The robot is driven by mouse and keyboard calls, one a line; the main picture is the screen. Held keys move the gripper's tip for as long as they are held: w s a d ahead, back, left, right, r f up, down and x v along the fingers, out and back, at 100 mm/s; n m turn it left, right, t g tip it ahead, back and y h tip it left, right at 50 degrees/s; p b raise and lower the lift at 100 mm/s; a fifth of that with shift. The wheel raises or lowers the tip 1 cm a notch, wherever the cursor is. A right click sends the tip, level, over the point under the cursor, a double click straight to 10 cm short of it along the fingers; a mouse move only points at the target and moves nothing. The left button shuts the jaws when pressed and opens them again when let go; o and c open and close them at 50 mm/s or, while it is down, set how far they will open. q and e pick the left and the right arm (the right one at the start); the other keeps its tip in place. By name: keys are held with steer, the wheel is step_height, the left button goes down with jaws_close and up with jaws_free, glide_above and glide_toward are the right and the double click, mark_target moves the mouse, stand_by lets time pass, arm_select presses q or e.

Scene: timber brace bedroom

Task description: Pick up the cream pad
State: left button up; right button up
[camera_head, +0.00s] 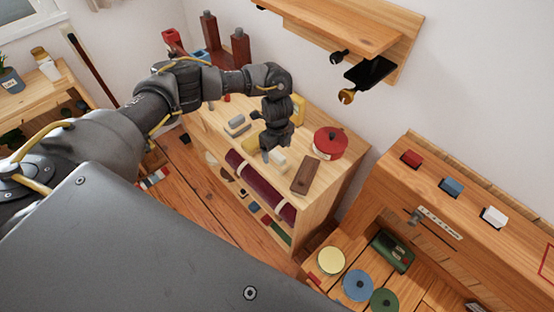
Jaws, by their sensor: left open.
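A small cream pad (277,162), block-shaped, lies on the light wooden cabinet top (318,195), in front of the red round tin. My left gripper (268,151) points down right beside it, at its upper left in the picture. The gripper is open, and nothing shows held in it. The fingers are small and dark here, so I cannot tell whether they touch the pad or straddle it. A pale cream disc (330,261) also lies on the lower wooden surface at the bottom. My right gripper is not in view.
A red round tin (329,143) and a brown wooden block (306,174) stand close to the right of the pad. Grey blocks (237,125) lie to its left. A wall shelf (345,30) with hanging tools is above. A wooden desk (440,190) stands at right.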

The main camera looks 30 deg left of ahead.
mark_target(277, 154)
arm_select(q)
steer(key=shift+s+f+p, duration=0.15)
steer(key=shift+f+p, duration=0.15)
step_height(277, 154, down, 4)
steer(key=shift+r+p, duration=0.1)
steer(key=shift+p, duration=0.4)
steer(key=shift+f, duration=0.35)
steer(key=c, duration=1.2)
steer(key=shift+r, duration=0.1)
